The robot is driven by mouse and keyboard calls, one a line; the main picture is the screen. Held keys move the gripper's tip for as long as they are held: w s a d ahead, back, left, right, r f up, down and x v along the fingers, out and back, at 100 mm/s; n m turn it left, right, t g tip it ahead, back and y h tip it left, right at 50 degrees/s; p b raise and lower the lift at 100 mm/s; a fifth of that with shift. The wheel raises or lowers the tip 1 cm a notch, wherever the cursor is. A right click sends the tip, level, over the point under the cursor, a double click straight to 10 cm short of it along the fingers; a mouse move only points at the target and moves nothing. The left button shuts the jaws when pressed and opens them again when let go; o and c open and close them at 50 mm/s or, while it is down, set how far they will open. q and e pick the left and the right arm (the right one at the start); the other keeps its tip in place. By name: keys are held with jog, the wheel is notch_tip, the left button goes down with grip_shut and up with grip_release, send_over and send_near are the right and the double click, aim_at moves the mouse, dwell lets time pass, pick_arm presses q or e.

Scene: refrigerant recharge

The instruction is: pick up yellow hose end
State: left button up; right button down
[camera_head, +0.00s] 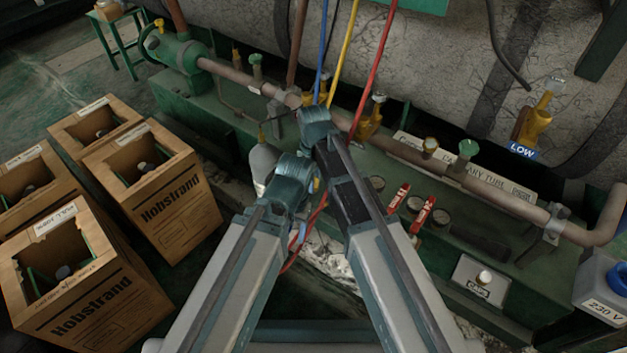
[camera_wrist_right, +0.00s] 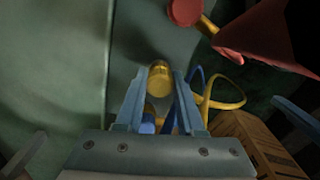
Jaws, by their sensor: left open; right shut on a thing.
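The yellow hose (camera_head: 345,48) hangs from the top between a blue hose (camera_head: 322,48) and a red hose (camera_head: 380,60) in the head view. Its lower part is hidden by my right gripper (camera_head: 316,122). In the right wrist view a gold-yellow hose end (camera_wrist_right: 159,77) sits between the two fingers of my right gripper (camera_wrist_right: 158,84), which is shut on it. A blue part (camera_wrist_right: 147,122) shows behind it, near the finger bases. My left gripper (camera_head: 291,182) is just below the right one, open; its fingertips are hard to make out.
A grey bottle (camera_head: 262,165) stands close left of my grippers. Open cardboard boxes (camera_head: 165,205) stand at the left. The green bench (camera_head: 400,215) carries a pipe (camera_head: 400,152), valves and red-handled tools (camera_head: 398,197) at the right. Blue and yellow hose loops (camera_wrist_right: 220,104) lie right of the fingers.

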notch_tip(320, 180, up, 10)
jog(key=p, duration=0.9)
jog(key=shift+f, duration=0.2)
